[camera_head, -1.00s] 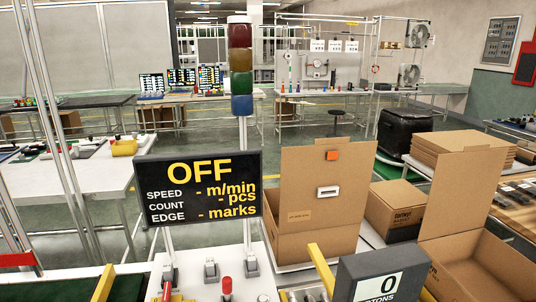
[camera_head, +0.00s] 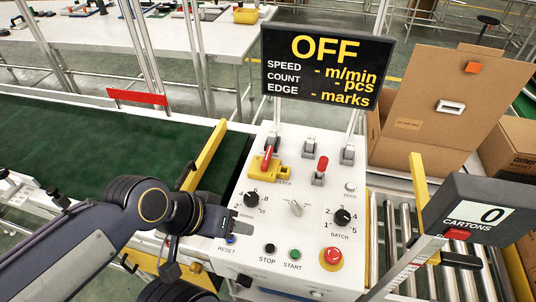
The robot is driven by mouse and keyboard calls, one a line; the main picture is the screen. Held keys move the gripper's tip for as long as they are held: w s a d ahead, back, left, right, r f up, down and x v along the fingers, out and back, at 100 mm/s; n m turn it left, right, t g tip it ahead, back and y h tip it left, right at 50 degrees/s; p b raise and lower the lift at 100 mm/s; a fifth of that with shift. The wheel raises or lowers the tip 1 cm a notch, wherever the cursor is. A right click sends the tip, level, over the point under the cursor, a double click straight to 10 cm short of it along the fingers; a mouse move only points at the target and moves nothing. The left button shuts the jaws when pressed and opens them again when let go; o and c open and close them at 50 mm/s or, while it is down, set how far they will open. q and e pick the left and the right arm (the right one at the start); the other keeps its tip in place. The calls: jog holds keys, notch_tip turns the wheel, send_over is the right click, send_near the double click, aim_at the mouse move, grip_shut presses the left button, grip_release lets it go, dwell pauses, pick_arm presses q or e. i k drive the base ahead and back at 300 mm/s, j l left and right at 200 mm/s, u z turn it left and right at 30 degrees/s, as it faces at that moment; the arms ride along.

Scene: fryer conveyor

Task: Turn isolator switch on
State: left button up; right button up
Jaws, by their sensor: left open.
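The white control panel (camera_head: 285,245) carries a red lever (camera_head: 267,156) set at a yellow block (camera_head: 264,171) near its upper left, probably the isolator switch; its label is only partly readable. A second red-topped lever (camera_head: 321,170) stands to its right. The black display (camera_head: 322,68) above reads OFF. My left gripper (camera_head: 243,222) is over the left side of the panel, below and left of the yellow block, apart from the red lever. It is open and appears empty. My right gripper is not in view.
The panel also holds black knobs (camera_head: 342,217), a green START button (camera_head: 294,254) and a red emergency button (camera_head: 332,257). A yellow rail (camera_head: 204,155) rises left of the panel, beside a green conveyor belt (camera_head: 90,135). A CARTONS counter (camera_head: 480,212) stands at the right.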

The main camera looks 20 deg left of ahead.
aim_at(265, 163)
jog(key=j+u, duration=0.45)
jog(key=j, duration=0.2)
jog(key=j+u, duration=0.4)
jog(key=j, duration=0.3)
